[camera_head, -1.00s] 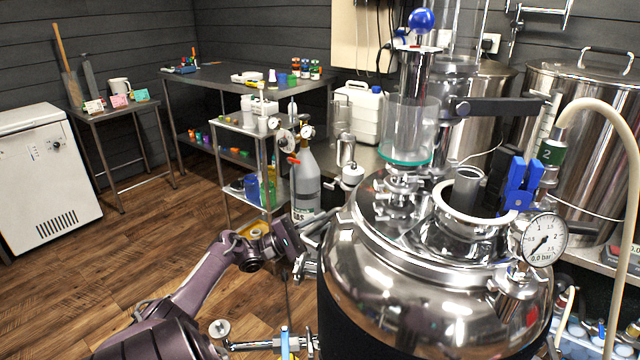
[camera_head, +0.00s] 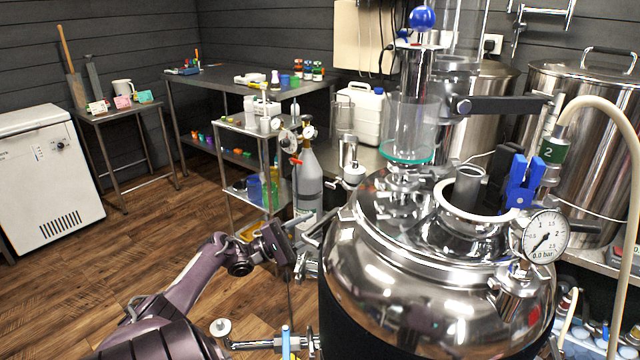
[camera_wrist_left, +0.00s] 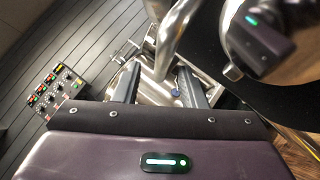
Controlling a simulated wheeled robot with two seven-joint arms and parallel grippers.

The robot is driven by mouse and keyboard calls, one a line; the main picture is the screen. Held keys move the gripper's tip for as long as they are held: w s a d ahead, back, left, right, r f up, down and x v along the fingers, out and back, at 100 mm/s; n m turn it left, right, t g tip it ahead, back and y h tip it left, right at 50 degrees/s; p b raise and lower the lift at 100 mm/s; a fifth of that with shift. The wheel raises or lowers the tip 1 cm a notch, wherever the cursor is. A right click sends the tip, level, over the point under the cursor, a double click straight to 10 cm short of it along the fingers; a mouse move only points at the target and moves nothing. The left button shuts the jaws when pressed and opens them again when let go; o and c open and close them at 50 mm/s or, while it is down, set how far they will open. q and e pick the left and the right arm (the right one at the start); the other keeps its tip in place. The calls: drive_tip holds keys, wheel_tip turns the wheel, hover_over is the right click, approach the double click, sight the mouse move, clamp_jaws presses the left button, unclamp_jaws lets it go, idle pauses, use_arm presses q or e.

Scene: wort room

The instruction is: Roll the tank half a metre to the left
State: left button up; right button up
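The tank (camera_head: 440,275) is a big, polished steel vessel with a dark lower body. It fills the right half of the head view and stands upright. A glass cylinder (camera_head: 408,125), a blue clamp (camera_head: 524,182) and a round pressure gauge (camera_head: 545,236) sit on top of it. My left gripper (camera_head: 300,250) is at the tank's left side, among steel fittings. In the left wrist view its two fingers (camera_wrist_left: 160,88) stand apart, with a shiny steel tube (camera_wrist_left: 172,40) running ahead of and between them. Contact with the tube is unclear. My right gripper is not in view.
A gas cylinder (camera_head: 308,185) and a steel shelf cart (camera_head: 262,160) stand close behind and left of the tank. A white cabinet (camera_head: 45,180) stands at the far left. The wooden floor (camera_head: 120,255) between is clear. A hose (camera_head: 632,190) hangs at the right.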

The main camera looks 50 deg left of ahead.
use_arm(q)
drive_tip(key=v, duration=0.3)
drive_tip(key=shift+s+a, duration=0.1)
drive_tip(key=shift+s, duration=0.1)
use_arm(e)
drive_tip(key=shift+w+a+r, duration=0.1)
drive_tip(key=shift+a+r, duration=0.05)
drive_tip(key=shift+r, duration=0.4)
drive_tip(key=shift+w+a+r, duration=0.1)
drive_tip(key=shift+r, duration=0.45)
